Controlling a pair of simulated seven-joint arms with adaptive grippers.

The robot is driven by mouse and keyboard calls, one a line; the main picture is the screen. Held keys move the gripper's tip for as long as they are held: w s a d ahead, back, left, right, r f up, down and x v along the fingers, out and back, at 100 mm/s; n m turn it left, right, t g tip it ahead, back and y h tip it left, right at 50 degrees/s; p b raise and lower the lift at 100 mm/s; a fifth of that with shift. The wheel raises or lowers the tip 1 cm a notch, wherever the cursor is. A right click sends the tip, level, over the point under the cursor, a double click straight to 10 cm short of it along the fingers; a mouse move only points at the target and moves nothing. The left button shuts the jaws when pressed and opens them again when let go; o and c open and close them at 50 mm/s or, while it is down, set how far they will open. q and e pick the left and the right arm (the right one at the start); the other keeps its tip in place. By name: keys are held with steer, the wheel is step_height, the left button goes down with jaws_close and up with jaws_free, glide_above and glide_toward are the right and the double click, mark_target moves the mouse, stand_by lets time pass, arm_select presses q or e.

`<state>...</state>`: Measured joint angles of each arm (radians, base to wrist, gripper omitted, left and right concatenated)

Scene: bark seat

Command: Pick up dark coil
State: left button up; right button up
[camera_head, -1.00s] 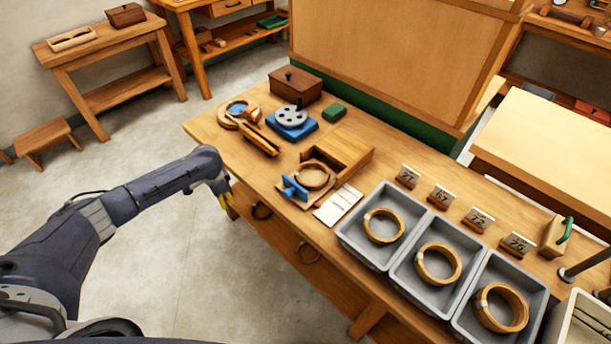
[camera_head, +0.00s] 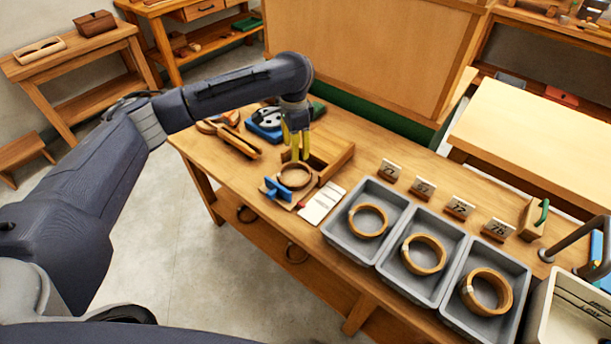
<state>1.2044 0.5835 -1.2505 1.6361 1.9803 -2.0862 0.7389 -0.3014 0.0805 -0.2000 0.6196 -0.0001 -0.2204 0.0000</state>
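A darker brown coil (camera_head: 294,176) lies flat in a small wooden fixture with a blue clamp (camera_head: 277,189) on the bench. It is browner than the lighter coils in the grey trays. My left gripper (camera_head: 297,150) reaches over the bench from the left and points down. Its yellow fingers are apart and empty, just above and behind the dark coil's far rim in this view. Contact with the coil cannot be made out. My arm hides part of the bench behind it. My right gripper is not in view.
Grey trays (camera_head: 337,235) stand to the right, holding lighter coils (camera_head: 368,220), (camera_head: 424,254), (camera_head: 487,291). Number tags (camera_head: 459,208) stand behind them. A white card (camera_head: 322,203) lies beside the fixture. A wooden block (camera_head: 333,150) and a blue-based device (camera_head: 266,120) are near my gripper.

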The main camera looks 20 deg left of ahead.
arm_select(q)
steer(key=d, duration=0.1)
glide_toward(300, 184)
steer(key=f, duration=0.5)
steer(key=shift+w+d+f, duration=0.1)
steer(key=shift+w, duration=0.1)
steer(key=shift+s+f, duration=0.1)
steer(key=shift+f, duration=2.65)
steer(key=shift+c, duration=0.2)
jaws_close()
